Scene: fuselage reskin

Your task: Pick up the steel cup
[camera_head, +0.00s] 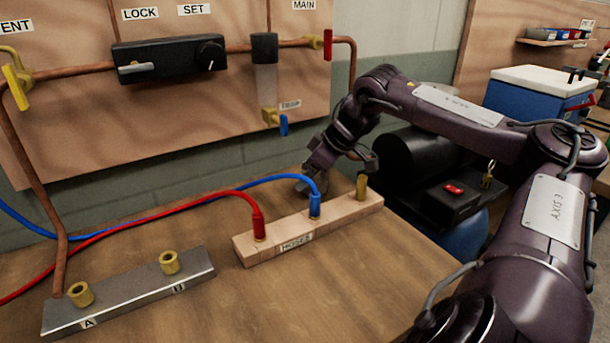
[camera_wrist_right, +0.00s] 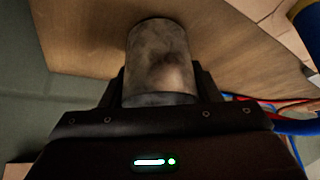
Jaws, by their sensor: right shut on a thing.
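The steel cup (camera_wrist_right: 158,55), a worn grey cylinder, shows in the right wrist view between the two dark fingers of my right gripper (camera_wrist_right: 160,88). The gripper is shut on the cup's sides. Wooden table surface shows behind the cup; I cannot tell whether the cup touches it. In the head view my right gripper (camera_head: 318,168) is behind the HOSES block, near the back edge of the table. The cup is mostly hidden there by the block and blue hose. My left gripper is not in view.
The wooden HOSES block (camera_head: 345,216) holds red and blue hose ends (camera_head: 314,205) and a brass fitting close to my right gripper. A metal bar (camera_head: 130,292) marked A and B lies front left. A valve panel (camera_head: 190,120) stands behind. The table's right front is clear.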

